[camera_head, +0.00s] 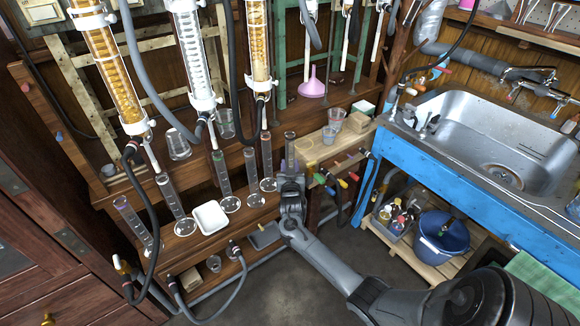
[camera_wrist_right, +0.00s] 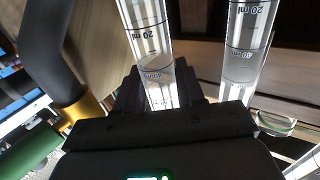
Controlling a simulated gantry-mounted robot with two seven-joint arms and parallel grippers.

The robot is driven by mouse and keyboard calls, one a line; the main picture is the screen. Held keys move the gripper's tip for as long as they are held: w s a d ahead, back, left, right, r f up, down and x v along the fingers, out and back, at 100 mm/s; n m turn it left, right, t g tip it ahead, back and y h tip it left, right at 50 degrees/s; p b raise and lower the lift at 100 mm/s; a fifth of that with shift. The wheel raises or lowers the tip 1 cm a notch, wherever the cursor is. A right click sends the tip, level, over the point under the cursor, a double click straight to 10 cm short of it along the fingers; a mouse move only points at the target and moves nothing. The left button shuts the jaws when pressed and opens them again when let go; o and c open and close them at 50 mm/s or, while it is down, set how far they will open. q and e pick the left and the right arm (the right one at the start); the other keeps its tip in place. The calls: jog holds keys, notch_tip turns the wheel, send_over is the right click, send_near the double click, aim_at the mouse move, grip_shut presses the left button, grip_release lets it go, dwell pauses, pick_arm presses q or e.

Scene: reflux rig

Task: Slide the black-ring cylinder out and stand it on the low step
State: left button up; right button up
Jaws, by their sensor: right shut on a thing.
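My right gripper (camera_head: 291,180) is at the right end of the wooden stepped bench. It is shut on a clear graduated cylinder (camera_head: 290,147); in the right wrist view this cylinder (camera_wrist_right: 148,42) stands between the fingers (camera_wrist_right: 157,92), its scale marks showing. I cannot make out a black ring on it, and its base is hidden. A second cylinder (camera_wrist_right: 246,52) stands just beside it in the wrist view. In the head view several more cylinders stand to the left on the low step (camera_head: 188,244), one with a purple ring (camera_head: 132,215). My left gripper is not in view.
A white dish (camera_head: 209,217) sits on the low step among the cylinders. Glass condensers and hoses (camera_head: 135,50) hang above. Beakers (camera_head: 337,116) and coloured valves (camera_head: 343,183) are close on the right. The sink (camera_head: 500,130) and blue bucket (camera_head: 441,232) are farther right.

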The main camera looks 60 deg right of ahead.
jog(key=shift+f, duration=0.15)
jog(key=o, duration=1.1)
jog(key=shift+a, duration=0.1)
jog(key=shift+s+a+p, duration=0.2)
jog(key=shift+p, duration=0.1)
jog(key=p+v, duration=0.5)
jog(key=v, duration=0.5)
jog(key=shift+a, duration=0.1)
